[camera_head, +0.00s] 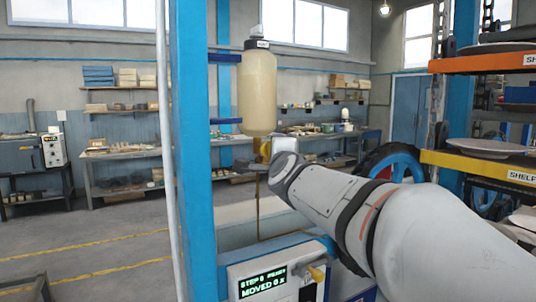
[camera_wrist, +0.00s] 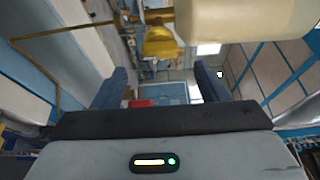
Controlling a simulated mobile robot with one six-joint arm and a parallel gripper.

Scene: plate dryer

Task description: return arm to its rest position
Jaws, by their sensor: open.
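My gripper (camera_wrist: 160,84) shows in the wrist view with its two dark blue fingers wide apart. No object is held between them. A cream bottle (camera_head: 257,92) hangs on the post, above and left of the arm's end. A large cream shape (camera_wrist: 245,18), seemingly this bottle, fills the upper right of the wrist view, close to the right finger. A yellow part (camera_wrist: 160,42) appears beyond the fingers.
The blue post (camera_head: 193,150) stands left of the arm. A control box with a lit display (camera_head: 262,284) is below it. On the right, an orange shelf (camera_head: 480,63) and a yellow shelf (camera_head: 480,167) carry plates. Workbenches line the back wall; open floor lies left.

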